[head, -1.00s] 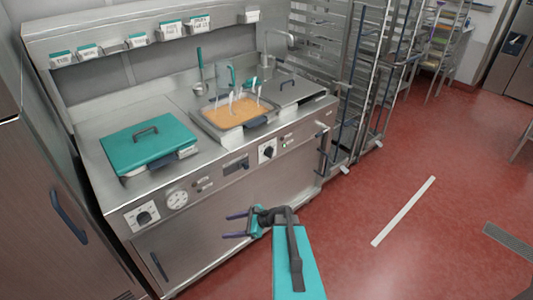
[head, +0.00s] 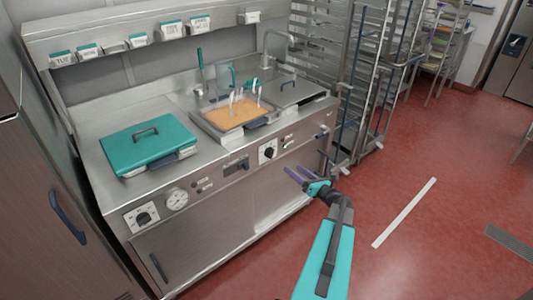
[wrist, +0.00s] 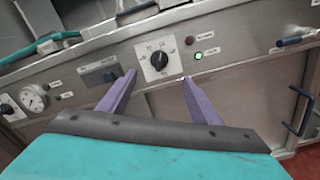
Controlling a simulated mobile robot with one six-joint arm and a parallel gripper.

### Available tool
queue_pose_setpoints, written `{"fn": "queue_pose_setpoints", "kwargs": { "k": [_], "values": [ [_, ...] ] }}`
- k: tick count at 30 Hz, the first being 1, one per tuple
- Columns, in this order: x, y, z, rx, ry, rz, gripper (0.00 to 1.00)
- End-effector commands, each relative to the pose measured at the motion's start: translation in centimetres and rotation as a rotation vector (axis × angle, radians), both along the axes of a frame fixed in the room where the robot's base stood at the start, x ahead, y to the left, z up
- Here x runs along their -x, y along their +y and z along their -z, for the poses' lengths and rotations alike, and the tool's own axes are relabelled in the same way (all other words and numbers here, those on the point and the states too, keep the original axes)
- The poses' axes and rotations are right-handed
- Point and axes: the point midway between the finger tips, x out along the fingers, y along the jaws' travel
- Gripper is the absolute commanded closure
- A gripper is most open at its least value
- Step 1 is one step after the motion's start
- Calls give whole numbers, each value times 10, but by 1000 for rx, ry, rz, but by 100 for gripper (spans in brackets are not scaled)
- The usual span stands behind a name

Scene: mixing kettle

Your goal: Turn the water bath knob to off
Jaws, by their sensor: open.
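A black knob on a white dial plate (head: 268,151) sits on the steel front panel, below the bath with orange contents (head: 232,113). In the wrist view the knob (wrist: 159,60) is ahead of my gripper, between the fingertips in the picture, with its pointer tilted. My gripper (head: 293,173) is open and empty, in front of the panel and apart from it. Its purple fingers also show in the wrist view (wrist: 158,80). A second knob on a white plate (head: 143,217) is at the panel's left end, beside a round gauge (head: 177,199). The labels are too small to read surely.
A green indicator light (wrist: 198,56) glows right of the knob. A dark display (wrist: 101,76) is left of it. A teal lid (head: 148,145) lies on the counter. A rack (head: 365,90) stands to the right; the red floor in front is clear.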

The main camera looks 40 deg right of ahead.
Motion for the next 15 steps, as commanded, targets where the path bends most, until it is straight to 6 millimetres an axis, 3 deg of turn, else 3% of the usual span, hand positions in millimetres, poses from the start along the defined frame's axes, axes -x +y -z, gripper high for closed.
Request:
{"fn": "queue_pose_setpoints", "kwargs": {
  "k": [15],
  "values": [
    [-7, 0, 1, 3, 2, -2, 42]
  ]
}}
